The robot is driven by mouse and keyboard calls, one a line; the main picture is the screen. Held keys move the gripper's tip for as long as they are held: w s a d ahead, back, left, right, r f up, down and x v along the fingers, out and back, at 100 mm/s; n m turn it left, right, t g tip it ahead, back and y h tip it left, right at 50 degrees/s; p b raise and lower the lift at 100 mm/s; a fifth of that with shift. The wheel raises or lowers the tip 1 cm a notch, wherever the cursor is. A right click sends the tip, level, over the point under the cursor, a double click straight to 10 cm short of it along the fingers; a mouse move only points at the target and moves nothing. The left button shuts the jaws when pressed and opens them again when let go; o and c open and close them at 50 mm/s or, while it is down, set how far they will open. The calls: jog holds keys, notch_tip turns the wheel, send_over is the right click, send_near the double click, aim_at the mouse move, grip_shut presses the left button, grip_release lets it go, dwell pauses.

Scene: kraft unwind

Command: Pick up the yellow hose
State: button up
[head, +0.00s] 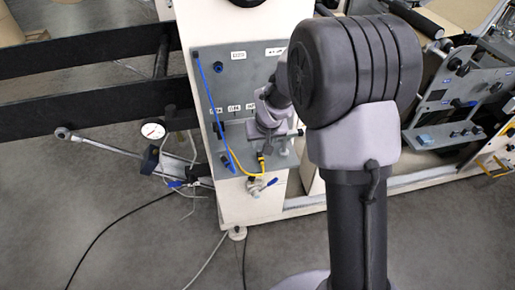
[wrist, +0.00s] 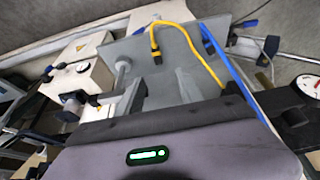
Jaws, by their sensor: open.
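The yellow hose (head: 239,166) hangs in a curve low on the grey panel of the white machine column, its right end at a fitting above a small valve. In the wrist view the yellow hose (wrist: 202,59) arches beyond the fingers, with a dark-banded connector (wrist: 156,55) at one end. My gripper (wrist: 158,88) is open, with nothing visible between its fingers, and the hose lies ahead of and beside them. In the head view my gripper (head: 278,133) is in front of the panel, right of the hose and partly hidden by my arm.
A blue hose (head: 210,100) runs down the panel's left side and meets the yellow hose's area. A dial gauge (head: 153,131) and a metal bar stand at left. Open grey floor (head: 130,245) lies in front.

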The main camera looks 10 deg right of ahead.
jog(key=b, duration=0.2)
send_over(261, 157)
jog(key=s, duration=0.2)
jog(key=f, duration=0.7)
jog(key=shift+w+a+f, duration=0.1)
jog(key=shift+a+f, duration=0.2)
jog(key=b+x, duration=0.2)
jog(key=x, duration=0.1)
jog(key=s+b+x, duration=0.1)
jog(key=x, duration=0.1)
jog(key=shift+d+f, duration=0.25)
jog(key=shift+d, duration=0.05)
jog(key=shift+w, duration=0.15)
grip_shut()
